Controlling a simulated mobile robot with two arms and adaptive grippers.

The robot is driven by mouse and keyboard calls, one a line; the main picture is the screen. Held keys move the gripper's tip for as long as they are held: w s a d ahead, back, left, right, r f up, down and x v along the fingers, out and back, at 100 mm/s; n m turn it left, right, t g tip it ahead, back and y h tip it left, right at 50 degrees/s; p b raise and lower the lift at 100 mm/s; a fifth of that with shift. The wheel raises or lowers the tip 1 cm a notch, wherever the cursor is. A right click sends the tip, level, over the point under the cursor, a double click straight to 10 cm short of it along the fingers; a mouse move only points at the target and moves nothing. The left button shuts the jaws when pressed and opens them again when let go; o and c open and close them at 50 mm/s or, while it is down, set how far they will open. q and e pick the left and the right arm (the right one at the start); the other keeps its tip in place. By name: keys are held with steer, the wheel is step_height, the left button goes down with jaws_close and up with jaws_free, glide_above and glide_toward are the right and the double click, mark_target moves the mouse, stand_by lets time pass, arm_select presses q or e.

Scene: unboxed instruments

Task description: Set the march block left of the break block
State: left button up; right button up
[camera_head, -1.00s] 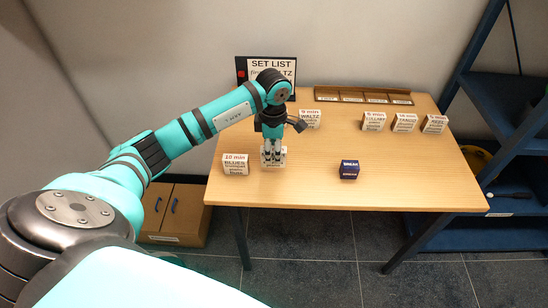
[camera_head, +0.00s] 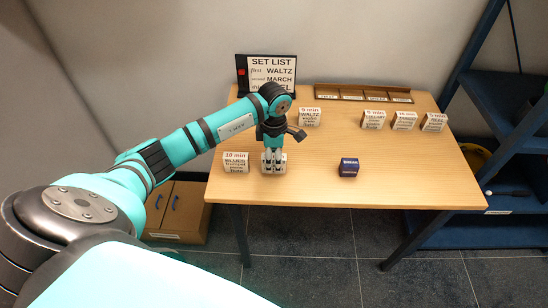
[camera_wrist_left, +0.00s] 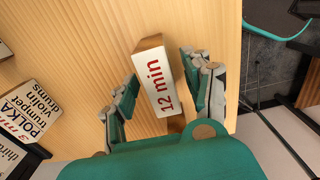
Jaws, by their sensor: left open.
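The break block (camera_head: 348,167), small and dark blue, sits on the table (camera_head: 310,186) near its front edge. My left gripper (camera_head: 273,163) points down left of it, between it and the blues block (camera_head: 235,162). In the wrist view my left gripper (camera_wrist_left: 165,98) is open, its fingers on either side of a white block (camera_wrist_left: 157,75) marked "12 min". The block's title face is hidden, so I cannot read whether it is march. A gap shows between at least the right finger and the block. My right gripper is out of view.
The set list sign (camera_head: 272,72) and a wooden rack (camera_head: 363,94) are behind. A polka block (camera_wrist_left: 33,110) shows in the wrist view.

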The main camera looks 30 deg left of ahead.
arm_select(q)
steer(key=shift+r, duration=0.55)
step_height(320, 180, up, 11)
steer(key=b, duration=0.1)
steer(key=shift+r+b, duration=0.15)
steer(key=shift+b, duration=0.25)
